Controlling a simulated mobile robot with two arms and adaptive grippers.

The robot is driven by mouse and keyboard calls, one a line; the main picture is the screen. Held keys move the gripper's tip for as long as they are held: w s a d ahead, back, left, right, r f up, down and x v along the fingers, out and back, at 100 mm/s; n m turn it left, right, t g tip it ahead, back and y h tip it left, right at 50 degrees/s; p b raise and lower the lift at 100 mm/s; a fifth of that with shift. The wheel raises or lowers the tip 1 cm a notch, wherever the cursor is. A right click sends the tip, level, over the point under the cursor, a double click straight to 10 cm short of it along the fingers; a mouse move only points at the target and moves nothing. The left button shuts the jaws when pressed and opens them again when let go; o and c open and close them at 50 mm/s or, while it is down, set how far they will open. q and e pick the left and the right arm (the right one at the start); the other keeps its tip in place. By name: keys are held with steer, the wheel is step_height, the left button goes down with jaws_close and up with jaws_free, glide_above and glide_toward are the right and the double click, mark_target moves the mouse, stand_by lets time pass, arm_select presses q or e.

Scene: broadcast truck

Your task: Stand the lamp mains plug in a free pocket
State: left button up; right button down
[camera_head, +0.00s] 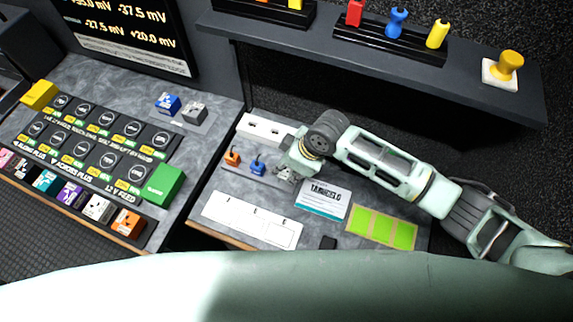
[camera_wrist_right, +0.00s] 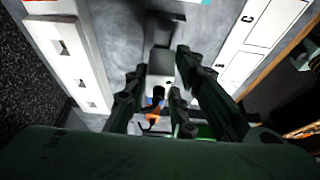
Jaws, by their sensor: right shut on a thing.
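My right gripper (camera_head: 287,174) is low over the grey worktop (camera_head: 222,186), between a white strip with dark openings (camera_head: 262,128) and a white labelled strip (camera_head: 252,218). In the right wrist view its fingers (camera_wrist_right: 162,66) are shut on a pale grey block (camera_wrist_right: 161,60), which I take for the lamp mains plug. Its lower part and contact with the worktop are unclear. The strip with openings also shows in the wrist view (camera_wrist_right: 72,55); its visible openings look empty. An orange plug (camera_head: 232,157) and a blue plug (camera_head: 258,167) stand left of the gripper. My left gripper is out of view.
A printed card (camera_head: 323,199), green squares (camera_head: 381,228) and a small black box (camera_head: 328,242) lie right of and below the gripper. A shelf (camera_head: 460,75) with coloured items crosses above. A button console (camera_head: 100,140) fills the left side.

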mark_target(287, 175)
steer(key=shift+f, duration=0.65)
steer(key=shift+p, duration=0.65)
stand_by(1.3)
steer(key=shift+f+b, duration=0.95)
steer(key=shift+f, duration=0.4)
steer(key=c, duration=1.4)
jaws_free()
